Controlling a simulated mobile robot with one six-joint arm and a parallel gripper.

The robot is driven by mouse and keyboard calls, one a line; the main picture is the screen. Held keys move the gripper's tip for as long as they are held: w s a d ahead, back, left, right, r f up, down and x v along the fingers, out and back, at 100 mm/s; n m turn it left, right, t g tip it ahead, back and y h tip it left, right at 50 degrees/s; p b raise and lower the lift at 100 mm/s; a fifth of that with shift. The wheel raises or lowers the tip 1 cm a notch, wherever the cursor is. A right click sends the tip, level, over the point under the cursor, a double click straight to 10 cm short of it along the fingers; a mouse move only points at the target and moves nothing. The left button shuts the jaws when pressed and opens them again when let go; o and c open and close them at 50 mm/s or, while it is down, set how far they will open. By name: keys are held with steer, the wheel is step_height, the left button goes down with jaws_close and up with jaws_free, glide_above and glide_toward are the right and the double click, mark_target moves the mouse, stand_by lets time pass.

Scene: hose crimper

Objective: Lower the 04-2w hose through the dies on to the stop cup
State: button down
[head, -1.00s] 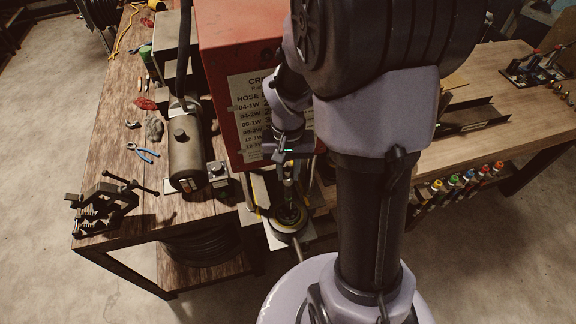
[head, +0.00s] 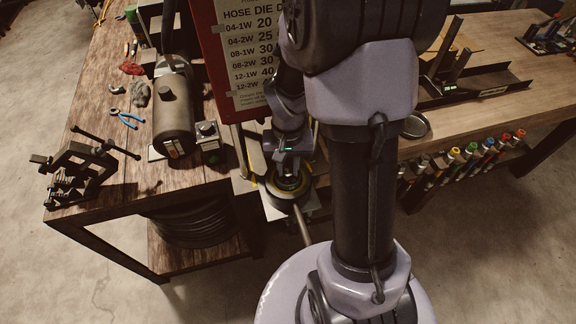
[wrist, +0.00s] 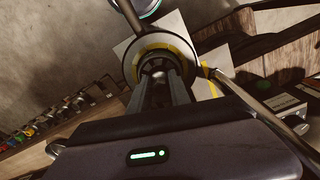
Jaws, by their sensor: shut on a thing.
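My gripper (head: 289,172) is low over the crimper's die ring (head: 286,197) in the head view. In the wrist view my gripper (wrist: 162,84) points straight at the die ring (wrist: 130,64), its fingers close together over the centre opening. It is shut on the 04-2w hose, of which only a small dark round part (wrist: 158,70) seems to show between the fingers. The hose's lower end and the stop cup are hidden by the fingers and the ring.
A red crimper housing with a die chart (head: 250,50) rises behind the gripper. A dark cylinder (head: 174,115) and a clamp (head: 80,172) are on the bench at left. A bar (head: 302,226) sticks out in front of the ring. Coloured markers (head: 472,150) line the right bench edge.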

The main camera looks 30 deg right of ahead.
steer(key=shift+s+f, duration=0.1)
steer(key=c, duration=1.1)
jaws_free()
step_height(320, 180, up, 18)
steer(key=p, duration=0.4)
steer(key=shift+f, duration=0.2)
